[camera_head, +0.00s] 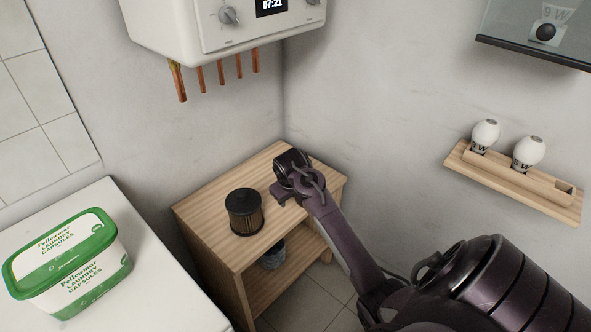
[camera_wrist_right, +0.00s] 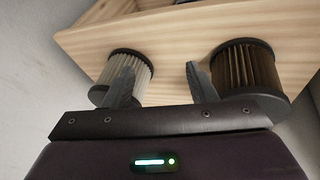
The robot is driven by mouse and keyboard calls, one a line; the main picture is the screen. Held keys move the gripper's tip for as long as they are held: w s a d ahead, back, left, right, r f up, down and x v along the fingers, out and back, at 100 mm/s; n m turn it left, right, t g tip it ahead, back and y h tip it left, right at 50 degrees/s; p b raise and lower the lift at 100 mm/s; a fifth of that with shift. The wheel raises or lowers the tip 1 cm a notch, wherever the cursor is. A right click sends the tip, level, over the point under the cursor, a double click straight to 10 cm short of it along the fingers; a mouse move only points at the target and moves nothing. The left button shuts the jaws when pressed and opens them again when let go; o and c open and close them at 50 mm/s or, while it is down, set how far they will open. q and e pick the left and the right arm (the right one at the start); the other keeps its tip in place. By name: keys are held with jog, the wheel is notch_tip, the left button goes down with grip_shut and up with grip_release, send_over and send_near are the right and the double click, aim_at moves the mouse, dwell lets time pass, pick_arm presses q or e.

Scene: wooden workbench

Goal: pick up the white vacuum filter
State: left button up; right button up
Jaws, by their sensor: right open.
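The white vacuum filter (camera_wrist_right: 128,72), with pale pleats and dark end caps, stands on the wooden stand at the left of the right wrist view. In the head view I cannot make it out; my right gripper seems to cover it. My right gripper (camera_head: 283,189) is over the stand's top; in the wrist view its fingers (camera_wrist_right: 160,75) are apart with nothing between them. The left finger overlaps the white filter in the picture; I cannot tell if they touch. My left gripper is not in view.
A dark filter with brown pleats (camera_head: 246,212) stands on the wooden stand (camera_head: 205,206), left of my gripper; the wrist view also shows it (camera_wrist_right: 243,70). Walls meet behind the stand. A boiler (camera_head: 225,30) with copper pipes hangs above. A laundry capsule tub (camera_head: 68,265) is at left.

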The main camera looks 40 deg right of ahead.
jog(key=w+d+r+m, duration=0.1)
jog(key=w+d+r, duration=0.1)
jog(key=w+d, duration=0.1)
jog(key=w+d+r+y, duration=0.1)
jog(key=w+d+r, duration=0.1)
jog(key=w+d, duration=0.1)
jog(key=w+d+r+m+y, duration=0.1)
jog(key=w+d+r, duration=0.2)
jog(key=d, duration=0.2)
jog(key=shift+d+m+t, duration=0.15)
jog(key=shift+m+t, duration=0.15)
jog(key=shift+w+d+f, duration=0.1)
jog(key=shift+w+f, duration=0.05)
jog(key=shift+f, duration=0.5)
jog(key=b+x, duration=0.1)
jog(key=x, duration=0.3)
jog(key=shift+d, duration=0.1)
jog(key=shift+w+f, duration=0.1)
jog(key=shift+f, duration=0.4)
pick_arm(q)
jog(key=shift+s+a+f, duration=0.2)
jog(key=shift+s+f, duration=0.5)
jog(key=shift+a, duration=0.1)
pick_arm(e)
grip_shut()
